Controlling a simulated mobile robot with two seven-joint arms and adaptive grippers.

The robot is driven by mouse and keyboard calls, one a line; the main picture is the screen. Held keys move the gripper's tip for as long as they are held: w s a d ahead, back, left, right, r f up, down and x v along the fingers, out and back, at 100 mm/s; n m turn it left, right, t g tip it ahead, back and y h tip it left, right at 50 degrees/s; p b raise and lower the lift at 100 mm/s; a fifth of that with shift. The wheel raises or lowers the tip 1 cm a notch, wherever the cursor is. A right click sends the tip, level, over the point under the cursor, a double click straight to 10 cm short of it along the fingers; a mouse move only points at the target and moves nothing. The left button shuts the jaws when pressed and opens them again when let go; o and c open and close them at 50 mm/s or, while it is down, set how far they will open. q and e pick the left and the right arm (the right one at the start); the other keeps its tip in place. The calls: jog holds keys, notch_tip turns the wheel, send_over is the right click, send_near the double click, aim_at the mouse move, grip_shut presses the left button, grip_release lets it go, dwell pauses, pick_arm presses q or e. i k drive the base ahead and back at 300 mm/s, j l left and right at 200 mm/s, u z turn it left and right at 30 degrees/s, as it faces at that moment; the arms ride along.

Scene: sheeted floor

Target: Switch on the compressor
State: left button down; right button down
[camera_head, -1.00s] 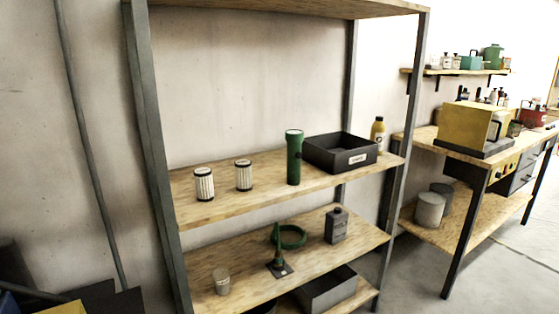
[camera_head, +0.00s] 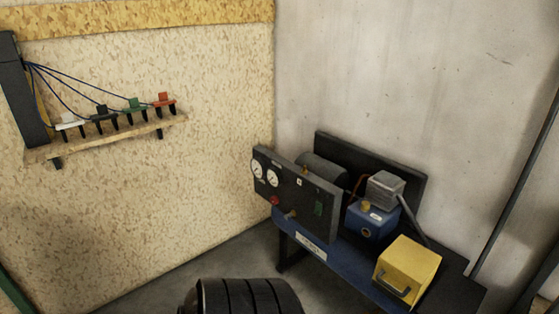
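The compressor (camera_head: 371,220) stands in the corner at the right of the head view, on a low blue and black stand. Its dark front panel (camera_head: 295,193) carries two round white gauges (camera_head: 264,173), a red knob (camera_head: 275,200), a small brass-coloured fitting and a green element (camera_head: 319,208) at the right. A grey tank lies behind the panel, and a blue block with a grey top sits beside it. I cannot tell which element is the power switch. Neither of my grippers is in view.
A yellow box with a handle (camera_head: 407,270) sits at the stand's right end. A dark ribbed cylinder (camera_head: 248,297) stands at the bottom middle, in front of the compressor. A wall shelf (camera_head: 110,138) at the left holds several coloured clamp-like items with blue cables. Bare floor shows between the wall and stand.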

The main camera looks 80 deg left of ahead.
aim_at(318, 211)
jog(key=u, duration=2.4)
